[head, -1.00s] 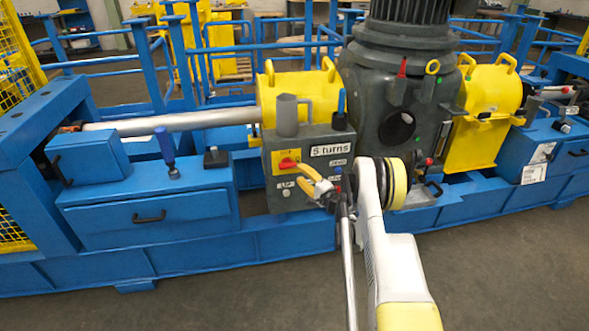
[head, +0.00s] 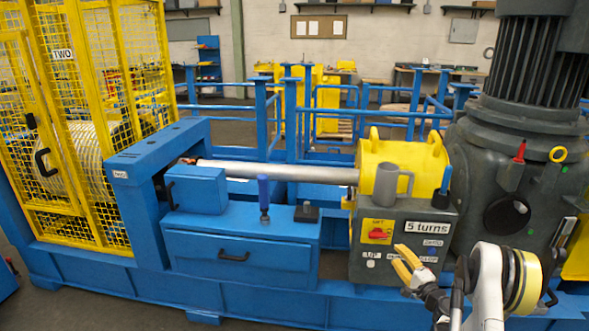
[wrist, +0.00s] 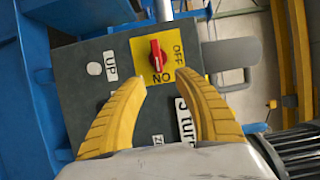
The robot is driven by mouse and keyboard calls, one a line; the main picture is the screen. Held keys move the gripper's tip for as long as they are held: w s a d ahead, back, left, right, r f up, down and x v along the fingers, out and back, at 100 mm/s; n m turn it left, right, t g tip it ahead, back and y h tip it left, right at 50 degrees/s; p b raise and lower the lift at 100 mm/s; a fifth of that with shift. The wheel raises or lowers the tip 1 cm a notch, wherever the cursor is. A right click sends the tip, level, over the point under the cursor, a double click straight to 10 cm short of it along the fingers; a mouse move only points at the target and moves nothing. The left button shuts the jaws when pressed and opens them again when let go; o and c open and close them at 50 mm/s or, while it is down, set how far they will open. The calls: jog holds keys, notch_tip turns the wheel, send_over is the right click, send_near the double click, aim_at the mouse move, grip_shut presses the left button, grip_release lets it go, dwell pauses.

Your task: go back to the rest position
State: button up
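My gripper (head: 406,268) has yellow fingers and hangs in front of the grey control box (head: 388,270) at the lower right of the head view. In the wrist view the two fingers of my gripper (wrist: 170,90) stand apart with nothing between their tips. Beyond the tips is a red rotary switch (wrist: 156,56) on a yellow plate marked OFF and ON. The switch also shows in the head view (head: 379,233). The fingers appear clear of the box, though the exact distance is hard to tell.
A large dark motor (head: 500,170) rises to the right. A blue drawer bench (head: 245,245) and a yellow mesh cage (head: 90,140) lie left. Grey floor is free at the front.

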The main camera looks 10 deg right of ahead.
jog(key=w+a+r+n+g+y, duration=0.25)
jog(key=a+r+n, duration=0.25)
jog(key=a+r, duration=0.6)
jog(key=s+a+r+n+g, duration=0.4)
jog(key=s+a+r, duration=0.5)
jog(key=a+r, duration=0.15)
jog(key=s+a+r+n+g+h, duration=0.1)
jog(key=s+a+r+n+g, duration=0.2)
jog(key=s, duration=0.8)
jog(key=s+a+r+n+g+h, duration=0.15)
jog(key=s+a, duration=0.25)
jog(key=s, duration=0.8)
jog(key=s+f+n+h, duration=0.2)
jog(key=s+f+n, duration=0.1)
jog(key=s, duration=0.6)
jog(key=shift+d+f, duration=0.2)
jog(key=shift+d, duration=0.25)
